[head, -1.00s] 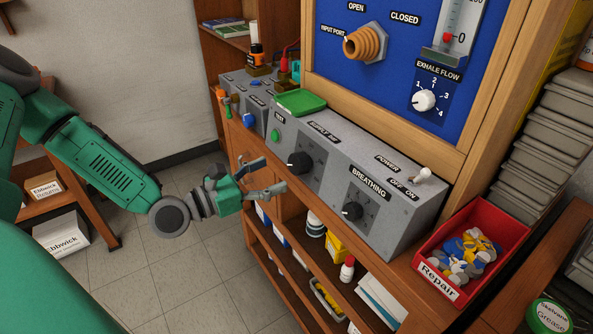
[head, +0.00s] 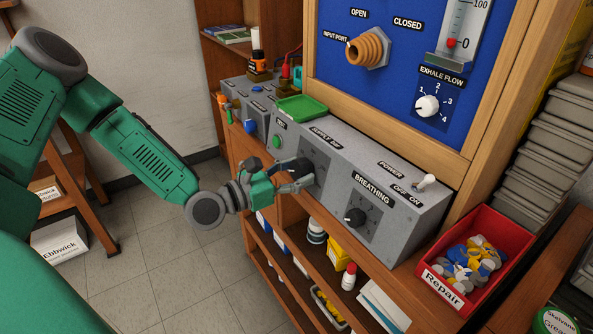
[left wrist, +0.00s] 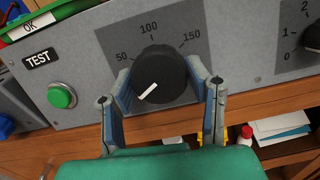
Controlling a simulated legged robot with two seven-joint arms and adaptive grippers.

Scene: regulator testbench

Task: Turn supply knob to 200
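The supply knob (left wrist: 160,75) is black and round with a white pointer line. In the left wrist view the pointer aims to the lower left. The marks 50, 100 and 150 show above it; the lower ends of the scale are hidden by my fingers. My left gripper (left wrist: 161,82) has one finger on each side of the knob, and I cannot tell whether the pads touch it. In the head view my left gripper (head: 298,177) is at the knob on the front of the grey panel (head: 340,175) and partly covers it. My right gripper is not in view.
Right of the supply knob is the breathing knob (head: 355,217), with the power switch (head: 426,181) above it. A green test button (left wrist: 62,96) is on the left. A red Repair bin (head: 470,250) stands at the right. Shelves with bottles and boxes lie below the panel.

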